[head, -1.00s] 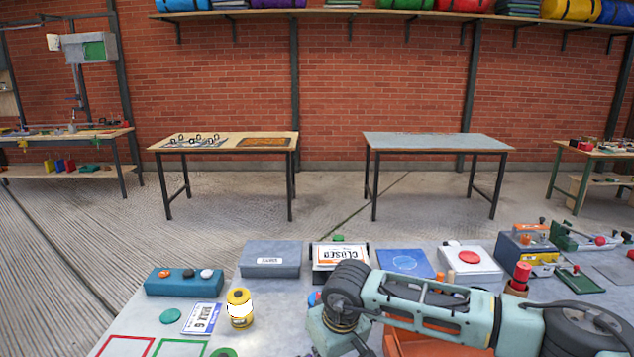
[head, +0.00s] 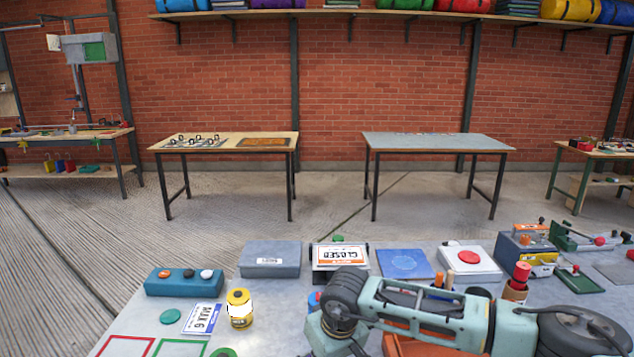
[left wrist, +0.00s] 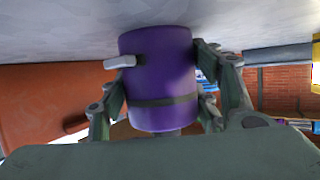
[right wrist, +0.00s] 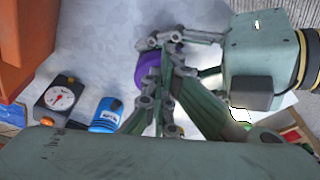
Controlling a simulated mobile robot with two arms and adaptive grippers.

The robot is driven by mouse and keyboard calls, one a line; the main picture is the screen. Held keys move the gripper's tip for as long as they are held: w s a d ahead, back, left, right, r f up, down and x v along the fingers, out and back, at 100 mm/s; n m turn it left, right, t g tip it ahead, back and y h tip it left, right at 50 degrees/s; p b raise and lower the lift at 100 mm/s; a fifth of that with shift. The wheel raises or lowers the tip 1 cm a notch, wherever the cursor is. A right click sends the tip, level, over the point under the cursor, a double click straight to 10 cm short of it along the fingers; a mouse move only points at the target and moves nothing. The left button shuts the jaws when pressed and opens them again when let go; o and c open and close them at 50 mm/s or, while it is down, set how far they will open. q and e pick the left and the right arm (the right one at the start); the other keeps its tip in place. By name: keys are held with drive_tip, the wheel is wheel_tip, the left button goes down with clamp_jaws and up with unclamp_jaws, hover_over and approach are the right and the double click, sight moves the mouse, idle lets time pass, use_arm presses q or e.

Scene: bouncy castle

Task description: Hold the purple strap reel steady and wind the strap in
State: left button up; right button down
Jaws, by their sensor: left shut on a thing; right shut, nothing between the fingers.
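The purple strap reel (left wrist: 158,75) is a purple drum with a dark band and a small grey crank handle (left wrist: 120,62). In the left wrist view it sits between the two fingers of my left gripper (left wrist: 163,105), which is shut on it. In the right wrist view part of the reel (right wrist: 149,72) shows behind fingers, with my left gripper (right wrist: 185,50) reaching in from the right. My right gripper (right wrist: 163,88) is shut and empty close to the reel; contact cannot be told. My right arm hides the reel in the head view. No loose strap is clearly visible.
A gauge box (right wrist: 60,98) and a blue can (right wrist: 106,115) stand near my right gripper, with an orange bin (right wrist: 22,45) beyond.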

use_arm(q)
drive_tip(key=shift+d, duration=0.1)
use_arm(e)
drive_tip(key=shift+w+f, duration=0.2)
drive_tip(key=shift+f, duration=0.05)
use_arm(q)
drive_tip(key=shift+s+d+r, duration=0.1)
drive_tip(key=shift+d+r, duration=0.05)
use_arm(e)
drive_tip(key=shift+s+a, duration=0.2)
drive_tip(key=shift+a, duration=0.05)
drive_tip(key=shift+s, duration=0.3)
drive_tip(key=shift+d+r, duration=0.1)
use_arm(q)
drive_tip(key=shift+a, duration=0.25)
use_arm(e)
drive_tip(key=w+v, duration=0.1)
drive_tip(key=v, duration=0.5)
drive_tip(key=shift+w+a, duration=0.2)
drive_tip(key=shift+a, duration=0.05)
drive_tip(key=shift+r, duration=0.25)
drive_tip(key=s+x, duration=0.1)
drive_tip(key=x, duration=0.5)
drive_tip(key=shift+d+f, duration=0.2)
drive_tip(key=shift+d, duration=0.35)
